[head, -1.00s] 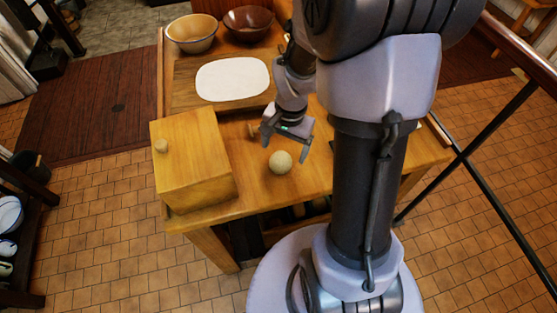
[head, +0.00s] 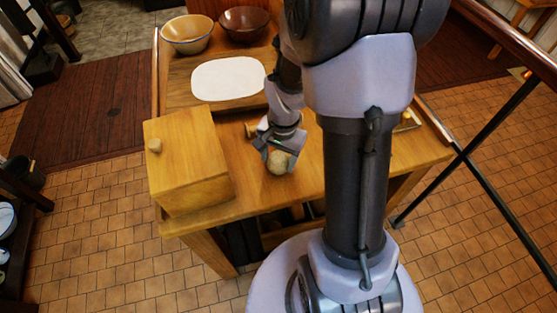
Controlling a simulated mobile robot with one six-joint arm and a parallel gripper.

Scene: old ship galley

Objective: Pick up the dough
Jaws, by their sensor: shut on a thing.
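The dough (head: 278,163) is a small pale beige ball at the front part of the wooden table, right of the wooden box. My gripper (head: 279,157) is down over it from behind, with its fingers on either side, shut on the dough. The fingers and wrist cover the upper part of the ball. The dough appears to be at table level; I cannot tell whether it touches the tabletop.
A wooden box with a knob (head: 187,160) stands left of the dough on the table (head: 235,208). A white oval board (head: 229,78) lies behind. A cream bowl (head: 188,34) and a brown bowl (head: 244,23) stand at the back. The tabletop front is clear.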

